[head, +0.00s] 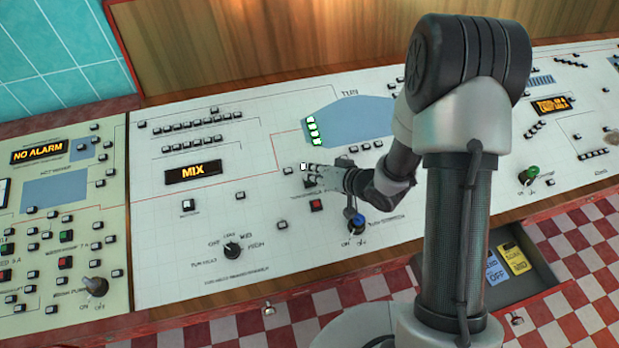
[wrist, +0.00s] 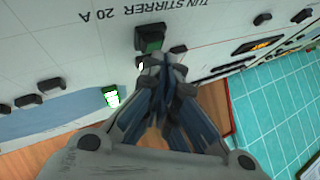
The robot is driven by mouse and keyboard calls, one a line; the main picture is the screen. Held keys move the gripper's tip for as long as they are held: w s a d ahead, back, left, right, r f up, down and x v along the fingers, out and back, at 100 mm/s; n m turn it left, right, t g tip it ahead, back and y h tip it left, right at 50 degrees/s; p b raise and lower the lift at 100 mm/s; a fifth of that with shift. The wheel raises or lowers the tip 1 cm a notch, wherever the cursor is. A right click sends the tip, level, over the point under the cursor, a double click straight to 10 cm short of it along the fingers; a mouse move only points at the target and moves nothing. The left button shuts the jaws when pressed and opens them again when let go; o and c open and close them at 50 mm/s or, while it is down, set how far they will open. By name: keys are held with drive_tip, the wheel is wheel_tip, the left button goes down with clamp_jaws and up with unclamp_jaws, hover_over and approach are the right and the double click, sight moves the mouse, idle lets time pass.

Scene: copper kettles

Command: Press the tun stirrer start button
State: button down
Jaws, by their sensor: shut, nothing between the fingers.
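The tun stirrer start button, a dark square button with a green face (wrist: 149,38), sits beside the upside-down "TUN STIRRER 20 A" label (wrist: 146,14) in the wrist view. My gripper (wrist: 163,62) is shut and empty, its fingertips close to the button and partly over its edge. I cannot tell whether they touch it. In the head view, my gripper (head: 312,172) is low over the middle of the white panel and hides most of the button. A red button (head: 316,205) lies just in front of it.
A blue-topped knob (head: 357,221) stands close to the right of my gripper. A small white lit square (head: 303,167) is by the fingertips. A MIX display (head: 193,171) and a black rotary knob (head: 232,250) are left. Green lamps (head: 313,130) glow behind. An open drawer (head: 505,275) is at front right.

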drive_tip(key=shift+s+r, duration=0.1)
drive_tip(key=shift+r, duration=0.3)
drive_tip(key=shift+s+d+r+p, duration=0.1)
drive_tip(key=shift+s+r+p, duration=0.05)
drive_tip(key=shift+r+p, duration=0.65)
drive_tip(key=shift+s+d+r+p, duration=0.1)
drive_tip(key=shift+s+r+p, duration=0.1)
drive_tip(key=shift+r+p, duration=0.6)
drive_tip(key=shift+s+r+p, duration=0.15)
drive_tip(key=shift+r+p, duration=0.55)
drive_tip(key=shift+r, duration=0.2)
